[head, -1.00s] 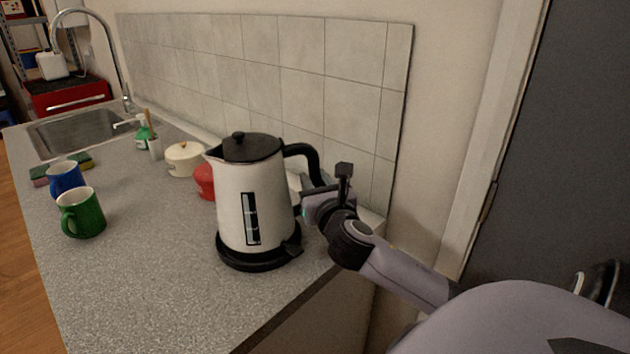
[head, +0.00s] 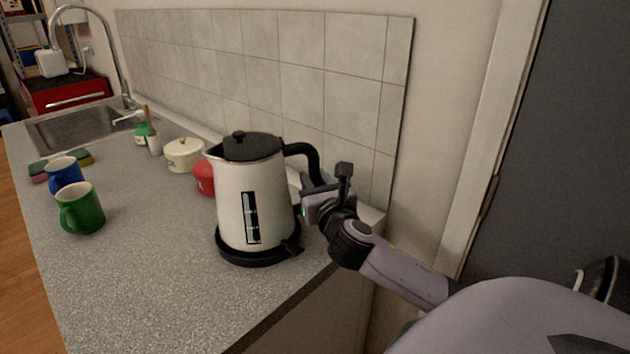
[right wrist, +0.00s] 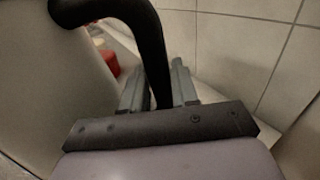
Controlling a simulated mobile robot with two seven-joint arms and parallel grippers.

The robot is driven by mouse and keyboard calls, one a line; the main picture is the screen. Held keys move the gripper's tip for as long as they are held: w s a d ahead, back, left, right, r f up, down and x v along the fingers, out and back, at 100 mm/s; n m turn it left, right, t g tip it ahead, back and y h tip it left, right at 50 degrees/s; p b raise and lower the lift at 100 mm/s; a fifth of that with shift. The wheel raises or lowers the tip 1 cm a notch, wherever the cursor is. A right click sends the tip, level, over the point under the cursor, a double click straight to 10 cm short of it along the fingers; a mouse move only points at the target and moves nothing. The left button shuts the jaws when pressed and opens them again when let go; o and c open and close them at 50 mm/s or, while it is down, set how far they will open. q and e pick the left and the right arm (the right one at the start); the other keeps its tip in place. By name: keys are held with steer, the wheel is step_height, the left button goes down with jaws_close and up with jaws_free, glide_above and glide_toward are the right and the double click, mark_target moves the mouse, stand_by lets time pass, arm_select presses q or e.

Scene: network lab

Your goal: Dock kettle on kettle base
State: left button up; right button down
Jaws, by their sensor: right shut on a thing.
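The kettle (head: 245,190) is white with a black lid, a black handle and a water window, and it stands upright near the counter's right end. The black kettle base (head: 258,253) shows directly under it; I see no clear gap between them. My right gripper (head: 312,190) is at the handle on the kettle's right side. In the right wrist view its two fingers (right wrist: 157,90) are shut on the black handle (right wrist: 148,40), with the kettle's pale body (right wrist: 50,90) to the left. My left gripper is not in view.
A red pot (head: 205,178) and a cream pot (head: 183,155) stand behind the kettle. A green mug (head: 82,208) and a blue mug (head: 62,173) are at the left. The tiled splashback (head: 290,80) is close behind. The counter's front middle is clear.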

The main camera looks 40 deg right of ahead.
steer(key=c, duration=1.1)
jaws_free()
steer(key=shift+r, duration=0.15)
steer(key=shift+f, duration=0.45)
steer(key=shift+p+v, duration=0.4)
steer(key=shift+v, duration=0.8)
steer(key=shift+p+v, duration=0.45)
steer(key=shift+v, duration=3.9)
steer(key=shift+r, duration=0.15)
